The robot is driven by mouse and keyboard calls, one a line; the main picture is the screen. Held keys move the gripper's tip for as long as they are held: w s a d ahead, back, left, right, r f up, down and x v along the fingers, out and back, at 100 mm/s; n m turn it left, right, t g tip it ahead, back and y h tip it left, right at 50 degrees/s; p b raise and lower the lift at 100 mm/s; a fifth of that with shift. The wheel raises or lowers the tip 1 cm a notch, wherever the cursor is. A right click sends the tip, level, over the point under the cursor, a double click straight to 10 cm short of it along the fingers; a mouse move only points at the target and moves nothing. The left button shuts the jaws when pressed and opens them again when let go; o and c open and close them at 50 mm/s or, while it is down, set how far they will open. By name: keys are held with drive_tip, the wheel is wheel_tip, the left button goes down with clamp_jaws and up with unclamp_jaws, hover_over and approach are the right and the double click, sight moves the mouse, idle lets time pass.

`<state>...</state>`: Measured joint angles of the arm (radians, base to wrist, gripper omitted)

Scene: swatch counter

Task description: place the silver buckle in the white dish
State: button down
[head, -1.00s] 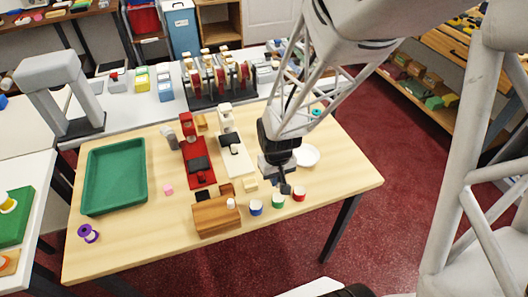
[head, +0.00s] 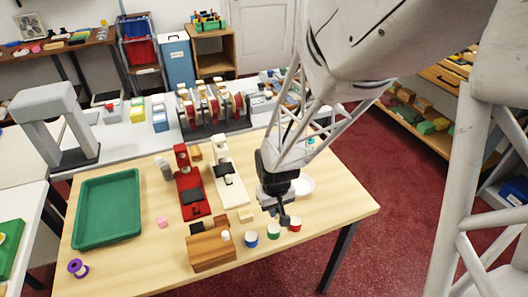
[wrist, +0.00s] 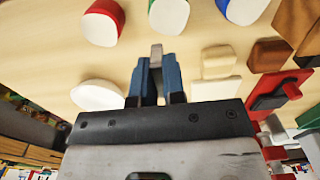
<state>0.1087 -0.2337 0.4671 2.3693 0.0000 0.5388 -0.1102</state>
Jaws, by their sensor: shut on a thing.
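My gripper (head: 284,219) is low over the table's right part, close behind the green and red cups. In the wrist view its blue-grey fingers (wrist: 155,82) are shut on a small grey piece, the silver buckle (wrist: 156,55), which shows at the fingertips. The buckle cannot be made out in the head view. The white dish (head: 304,186) is behind and right of the gripper tip, partly hidden by the gripper. In the wrist view the dish (wrist: 98,94) is left of the fingers, apart from the buckle.
White-topped cups in blue (head: 251,239), green (head: 273,231) and red (head: 294,224) stand nearby. A wooden block (head: 211,250), a cream block (head: 245,216) and red and white stands (head: 229,185) lie left. A green tray (head: 107,208) is far left. The right table corner is clear.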

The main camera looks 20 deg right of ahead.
drive_tip(key=s+d, duration=0.1)
drive_tip(key=d, duration=0.1)
drive_tip(key=s+d, duration=0.3)
drive_tip(key=d, duration=0.2)
drive_tip(key=shift+s+r, duration=0.25)
drive_tip(key=shift+r, duration=0.15)
drive_tip(key=shift+s+d, duration=0.6)
drive_tip(key=shift+d, duration=0.1)
drive_tip(key=shift+w, duration=0.1)
hover_over(299, 189)
drive_tip(key=shift+d+f, duration=0.1)
drive_tip(key=shift+f, duration=0.6)
drive_tip(key=shift+f, duration=1.75)
drive_tip(key=shift+f, duration=0.15)
drive_tip(key=c, duration=1.2)
unclamp_jaws()
